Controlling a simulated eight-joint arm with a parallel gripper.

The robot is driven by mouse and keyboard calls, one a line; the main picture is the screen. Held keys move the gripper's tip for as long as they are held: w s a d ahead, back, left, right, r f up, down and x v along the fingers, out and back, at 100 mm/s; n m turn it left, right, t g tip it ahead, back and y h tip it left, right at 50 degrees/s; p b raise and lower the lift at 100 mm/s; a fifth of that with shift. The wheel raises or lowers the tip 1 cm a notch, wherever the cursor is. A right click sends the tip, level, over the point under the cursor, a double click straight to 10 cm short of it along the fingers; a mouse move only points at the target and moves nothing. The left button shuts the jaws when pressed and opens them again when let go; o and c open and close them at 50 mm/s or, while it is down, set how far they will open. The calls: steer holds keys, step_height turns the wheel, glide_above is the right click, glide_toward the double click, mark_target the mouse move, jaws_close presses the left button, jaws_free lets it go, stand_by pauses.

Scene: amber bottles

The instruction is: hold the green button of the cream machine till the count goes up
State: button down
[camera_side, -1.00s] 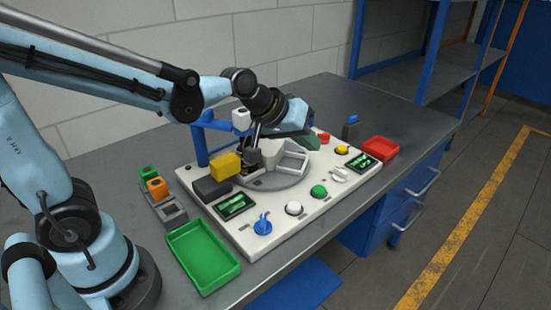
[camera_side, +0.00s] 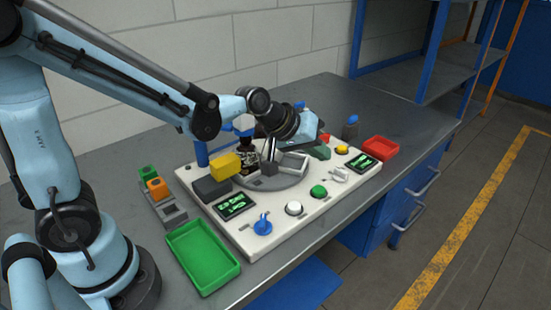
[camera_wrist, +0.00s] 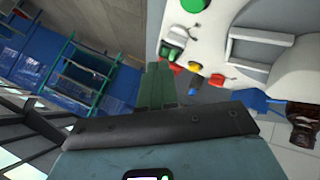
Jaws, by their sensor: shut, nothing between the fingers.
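The cream machine (camera_side: 305,225) is a flat panel on the bench with a round grey turntable (camera_side: 262,183). Its green button (camera_side: 318,191) is on the front right, beside a white button (camera_side: 294,208). The green button also shows at the top of the wrist view (camera_wrist: 194,5). My gripper (camera_side: 269,168) is shut and empty above the turntable, back and left of the green button and apart from it. Its closed fingers (camera_wrist: 158,87) show in the wrist view. Two lit displays, left (camera_side: 236,206) and right (camera_side: 365,161), are too small to read.
An amber bottle (camera_wrist: 305,122) stands at the wrist view's right. A blue post (camera_side: 201,150), yellow block (camera_side: 226,165) and dark block (camera_side: 211,190) are at the machine's left. A blue knob (camera_side: 263,226), yellow button (camera_side: 341,150), green tray (camera_side: 203,257) and red tray (camera_side: 380,149) lie around.

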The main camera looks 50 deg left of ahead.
mark_target(315, 190)
steer(key=shift+f, duration=3.2)
steer(key=shift+f, duration=0.1)
steer(key=shift+f, duration=0.3)
steer(key=shift+f, duration=0.45)
steer(key=shift+r, duration=0.1)
stand_by(2.6)
steer(key=shift+r, duration=0.8)
steer(key=shift+r, duration=2.5)
